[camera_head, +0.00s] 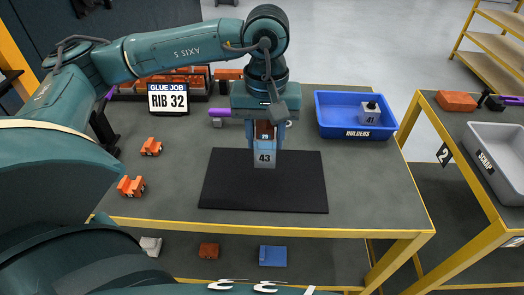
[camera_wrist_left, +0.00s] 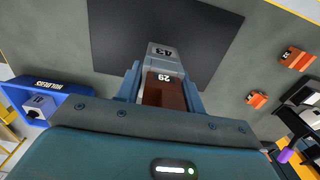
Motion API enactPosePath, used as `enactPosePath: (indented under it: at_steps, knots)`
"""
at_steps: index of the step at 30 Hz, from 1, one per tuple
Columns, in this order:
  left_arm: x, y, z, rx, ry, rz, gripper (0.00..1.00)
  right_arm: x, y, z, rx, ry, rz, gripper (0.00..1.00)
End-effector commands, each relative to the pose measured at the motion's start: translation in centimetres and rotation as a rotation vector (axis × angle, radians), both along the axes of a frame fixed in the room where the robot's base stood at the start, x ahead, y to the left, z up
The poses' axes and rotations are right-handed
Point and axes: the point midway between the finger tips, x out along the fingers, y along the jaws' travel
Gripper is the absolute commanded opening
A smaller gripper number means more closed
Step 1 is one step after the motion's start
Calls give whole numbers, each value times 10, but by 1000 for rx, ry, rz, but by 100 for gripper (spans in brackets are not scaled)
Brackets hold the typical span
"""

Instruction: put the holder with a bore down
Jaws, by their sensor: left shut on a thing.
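My left gripper (camera_head: 264,140) points down over the black mat (camera_head: 225,185) and is shut. Between its blue fingers is a brown block marked 29 (camera_wrist_left: 165,92). A grey holder marked 43 (camera_head: 265,159) extends beyond the fingertips, end to end with the brown block; it also shows in the left wrist view (camera_wrist_left: 165,54). The holder is upright over the back middle of the mat. I cannot tell whether its lower end touches the mat. Its bore is not visible. My right gripper is out of view.
A blue HOLDERS bin (camera_head: 335,128) with a grey holder marked 41 (camera_head: 370,114) stands at right. Two orange pieces, (camera_head: 151,147) and (camera_head: 131,187), lie at left. A RIB 32 sign (camera_head: 168,99) stands behind. The front of the mat is clear.

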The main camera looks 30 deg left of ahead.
Motion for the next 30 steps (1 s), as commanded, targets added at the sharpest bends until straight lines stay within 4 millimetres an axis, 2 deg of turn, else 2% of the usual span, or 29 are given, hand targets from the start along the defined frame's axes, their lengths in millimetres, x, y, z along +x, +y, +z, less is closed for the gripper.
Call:
enactPosePath:
  at_steps: [7,13,25,26,30]
  knots:
    - [0,0,-17,-1,-3,1,6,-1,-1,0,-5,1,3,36]
    - [0,0,-43,0,-1,2,6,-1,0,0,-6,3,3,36]
    - [1,0,-51,-1,-4,1,6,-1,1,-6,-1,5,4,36]
    - [0,0,-52,1,-1,1,39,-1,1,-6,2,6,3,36]
    - [0,0,-50,1,-1,1,50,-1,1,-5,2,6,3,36]
